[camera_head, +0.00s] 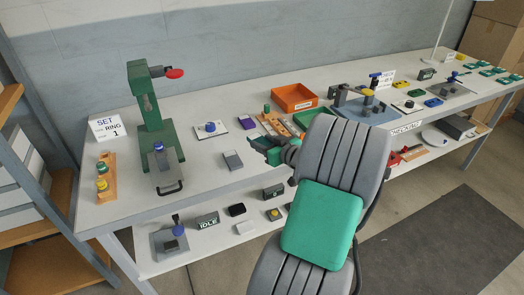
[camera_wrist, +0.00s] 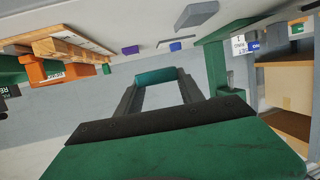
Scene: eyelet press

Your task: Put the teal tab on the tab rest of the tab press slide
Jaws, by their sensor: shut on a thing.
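My gripper (camera_wrist: 158,92) is shut on the teal tab (camera_wrist: 155,76), a short rounded teal bar held across the fingertips in the wrist view. In the head view my gripper (camera_head: 266,146) is above the front part of the bench, right of the green press, and the tab is hard to make out there. The green press (camera_head: 147,110) stands upright at left with a red-ended lever. A grey slide (camera_head: 165,178) with a black handle is at its foot, with a blue-knobbed piece on or above it. I see no label naming the tab press.
A wooden rack (camera_head: 106,178) with knobbed pieces stands left of the press. A grey block (camera_head: 232,160), a white plate (camera_head: 211,129) with a blue knob and an orange bin (camera_head: 294,98) are to its right. A blue-based fixture (camera_head: 366,110) stands further right.

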